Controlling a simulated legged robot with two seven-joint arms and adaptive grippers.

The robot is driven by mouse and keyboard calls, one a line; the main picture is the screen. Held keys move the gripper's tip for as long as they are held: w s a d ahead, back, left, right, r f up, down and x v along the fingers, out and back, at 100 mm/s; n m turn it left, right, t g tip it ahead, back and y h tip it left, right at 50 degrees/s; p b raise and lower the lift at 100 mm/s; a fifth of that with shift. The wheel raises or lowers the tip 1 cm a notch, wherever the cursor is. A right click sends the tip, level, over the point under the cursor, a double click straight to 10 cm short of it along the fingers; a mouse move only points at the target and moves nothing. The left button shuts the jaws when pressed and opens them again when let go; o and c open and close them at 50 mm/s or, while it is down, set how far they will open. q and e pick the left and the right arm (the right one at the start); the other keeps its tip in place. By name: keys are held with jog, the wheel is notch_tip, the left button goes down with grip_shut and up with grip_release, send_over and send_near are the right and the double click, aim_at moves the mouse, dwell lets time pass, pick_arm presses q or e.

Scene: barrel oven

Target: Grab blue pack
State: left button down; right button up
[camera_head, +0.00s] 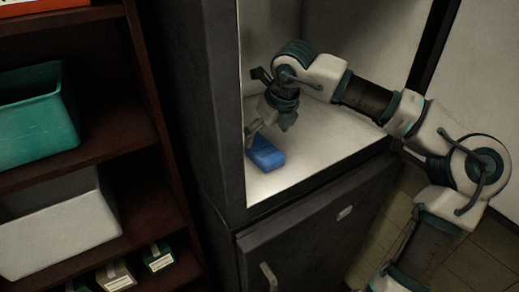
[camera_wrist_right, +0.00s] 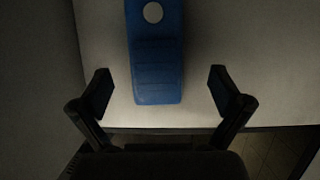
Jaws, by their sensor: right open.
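The blue pack (camera_head: 265,154) lies flat on the pale floor of the open cabinet compartment, near its left side. My right gripper (camera_head: 254,132) reaches into the compartment just above the pack, pointing down. In the right wrist view the pack (camera_wrist_right: 155,60) shows a white round spot, and its top runs out of the picture. The right gripper (camera_wrist_right: 160,92) is open there, with one fingertip on each side of the pack's near end and a gap on both sides. It does not hold the pack. My left gripper is not in view.
The dark cabinet's left wall (camera_head: 226,120) and front edge (camera_head: 320,188) bound the compartment. Closed doors (camera_head: 320,235) are below. A brown shelf (camera_head: 140,190) at left holds a teal bin (camera_head: 35,120), a white bin (camera_head: 60,228) and small boxes. Compartment floor right of the pack is clear.

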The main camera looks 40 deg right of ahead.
aim_at(259, 146)
jog(key=shift+a+f, duration=0.2)
jog(key=shift+a, duration=0.05)
jog(key=x, duration=0.4)
jog(key=shift+a+f+p, duration=0.2)
jog(key=shift+p, duration=0.2)
jog(key=shift+w+d+f, duration=0.2)
jog(key=shift+f, duration=0.05)
jog(key=shift+d, duration=0.4)
jog(key=shift+s+a, duration=0.15)
jog(key=c, duration=0.7)
jog(key=shift+a+r, duration=0.1)
jog(key=shift+a, duration=0.25)
jog(key=c, duration=0.8)
jog(key=shift+a+r, duration=0.1)
